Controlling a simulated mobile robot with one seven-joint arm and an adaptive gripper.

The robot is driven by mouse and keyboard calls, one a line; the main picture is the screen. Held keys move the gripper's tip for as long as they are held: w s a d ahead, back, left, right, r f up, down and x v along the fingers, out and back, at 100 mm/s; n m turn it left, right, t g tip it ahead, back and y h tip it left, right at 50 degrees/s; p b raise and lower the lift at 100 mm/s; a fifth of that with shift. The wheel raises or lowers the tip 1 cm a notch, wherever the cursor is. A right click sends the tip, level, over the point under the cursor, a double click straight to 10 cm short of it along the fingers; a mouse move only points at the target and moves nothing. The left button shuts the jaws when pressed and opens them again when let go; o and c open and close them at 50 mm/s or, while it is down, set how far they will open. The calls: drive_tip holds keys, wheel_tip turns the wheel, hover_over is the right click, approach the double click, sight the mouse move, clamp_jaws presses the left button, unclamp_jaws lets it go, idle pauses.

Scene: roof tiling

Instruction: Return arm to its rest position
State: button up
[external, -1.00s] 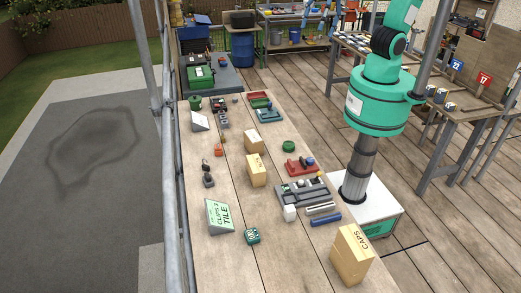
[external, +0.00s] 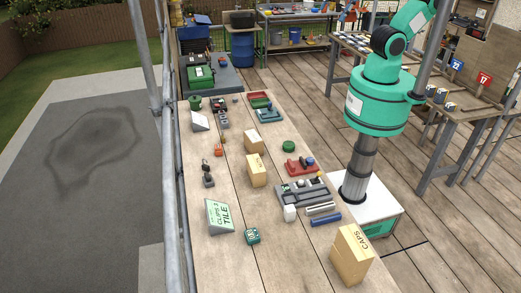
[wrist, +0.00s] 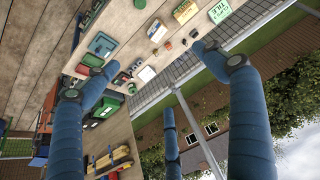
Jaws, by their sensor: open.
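In the wrist view my gripper (wrist: 158,76) shows as thick blue fingers with dark pads, spread wide apart and empty. Past them the workbench shows tilted, with the fence, house and trees beyond. In the external view my teal arm (external: 375,105) stands on its white base at the right of the bench. Its upper link slants up and right and is cut off by the top edge. Blue shapes near the top edge may be my fingers, but they are too small to be sure.
A side table (external: 470,108) stands behind my arm. Open plank floor lies at right.

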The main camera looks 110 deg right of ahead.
drive_tip(key=shift+f, duration=0.1)
wheel_tip(320, 180, down, 19)
drive_tip(key=b, duration=1.9)
